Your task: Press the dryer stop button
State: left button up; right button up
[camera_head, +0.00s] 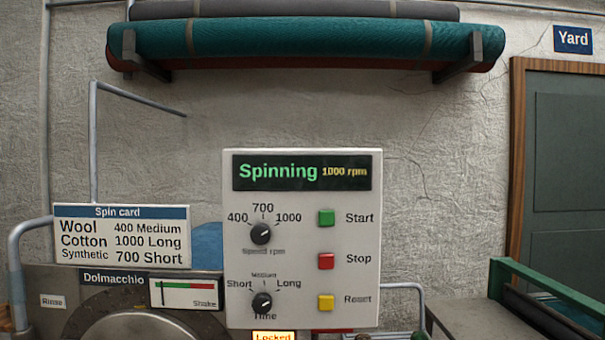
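The red stop button (326,261) is on the right side of a pale control panel (365,240), beside the word "Stop". The green start button (326,218) is above it and the yellow reset button (326,303) is below it. The panel's display (300,172) reads "Spinning 1000 rpm". The speed knob (261,234) has its mark toward the right, on the 1000 side. The time knob (262,303) has its mark toward Long. A lit label (273,337) under the panel reads "Locked". Neither of my grippers is in view.
A spin card (122,235) and a shake gauge (187,292) stand left of the panel, by the Dolmacchio machine (70,318). Rolled rugs (290,38) rest on wall brackets above. A green-railed bench (550,290) is at lower right. The space before the panel looks clear.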

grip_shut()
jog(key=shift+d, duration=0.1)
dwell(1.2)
